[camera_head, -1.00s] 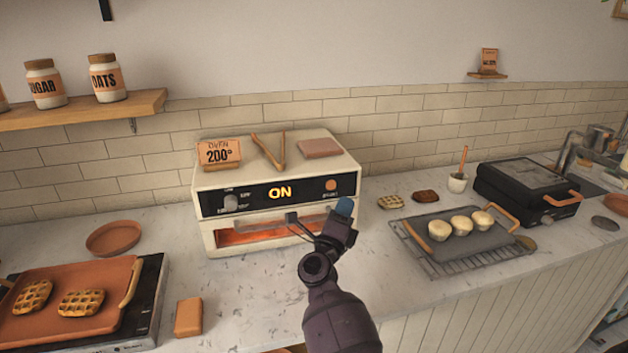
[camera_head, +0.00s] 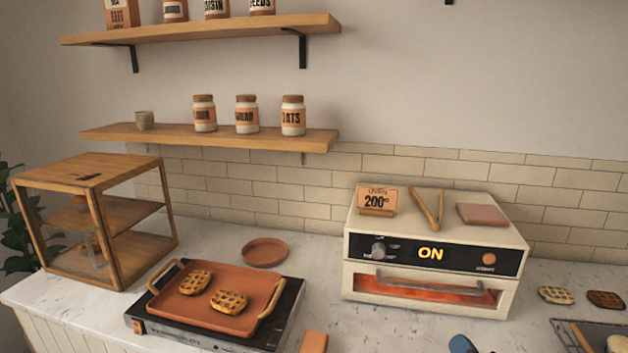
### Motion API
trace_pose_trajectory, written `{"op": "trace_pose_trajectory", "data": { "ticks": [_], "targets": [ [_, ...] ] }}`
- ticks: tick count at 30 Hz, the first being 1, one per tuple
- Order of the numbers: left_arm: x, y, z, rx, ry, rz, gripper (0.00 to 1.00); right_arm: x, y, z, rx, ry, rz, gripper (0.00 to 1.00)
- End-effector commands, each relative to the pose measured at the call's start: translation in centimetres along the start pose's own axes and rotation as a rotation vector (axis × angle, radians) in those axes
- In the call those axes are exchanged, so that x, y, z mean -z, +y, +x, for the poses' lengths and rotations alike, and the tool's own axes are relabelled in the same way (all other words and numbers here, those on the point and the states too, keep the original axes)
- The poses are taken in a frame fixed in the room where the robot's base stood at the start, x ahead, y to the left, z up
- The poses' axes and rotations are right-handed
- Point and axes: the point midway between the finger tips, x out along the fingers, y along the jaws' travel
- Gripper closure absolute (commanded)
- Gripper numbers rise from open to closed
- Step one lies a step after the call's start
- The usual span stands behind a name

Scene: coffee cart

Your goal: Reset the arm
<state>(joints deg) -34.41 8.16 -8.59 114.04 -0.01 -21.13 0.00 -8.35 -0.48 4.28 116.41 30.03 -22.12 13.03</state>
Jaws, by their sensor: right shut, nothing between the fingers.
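Only the blue tip of my right gripper (camera_head: 462,345) shows, at the bottom edge of the head view, in front of and below the oven. It is shut and empty, apart from the oven handle. The rest of my right arm is out of the picture. My left gripper is not in view. The white oven (camera_head: 516,262) shows "ON" on its black panel. Its front handle (camera_head: 430,284) runs across a glowing orange window.
A griddle (camera_head: 285,322) carries an orange tray (camera_head: 232,280) with two waffles. A round dish (camera_head: 265,252) lies behind. A wooden display case (camera_head: 95,172) stands at left, wall shelves (camera_head: 210,137) above. A rack (camera_head: 600,330) is at lower right.

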Motion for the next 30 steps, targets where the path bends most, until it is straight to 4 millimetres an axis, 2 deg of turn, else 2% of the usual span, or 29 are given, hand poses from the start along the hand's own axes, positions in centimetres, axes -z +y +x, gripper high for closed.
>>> {"op": "trace_pose_trajectory", "data": {
  "ticks": [6, 12, 18, 30],
  "targets": [
    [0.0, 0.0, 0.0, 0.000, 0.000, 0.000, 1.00, -4.9, 1.8, -6.3, -0.135, -0.347, -0.250, 1.00],
    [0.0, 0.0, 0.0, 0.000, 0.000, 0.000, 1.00, -7.8, 3.7, -13.5, -0.280, -0.654, -0.440, 1.00],
    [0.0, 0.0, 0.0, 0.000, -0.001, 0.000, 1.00, -8.7, 4.8, -18.9, -0.387, -0.857, -0.545, 1.00],
    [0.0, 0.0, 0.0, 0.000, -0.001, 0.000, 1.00, -8.8, 5.5, -25.6, -0.519, -1.086, -0.638, 1.00]
  ]
}}
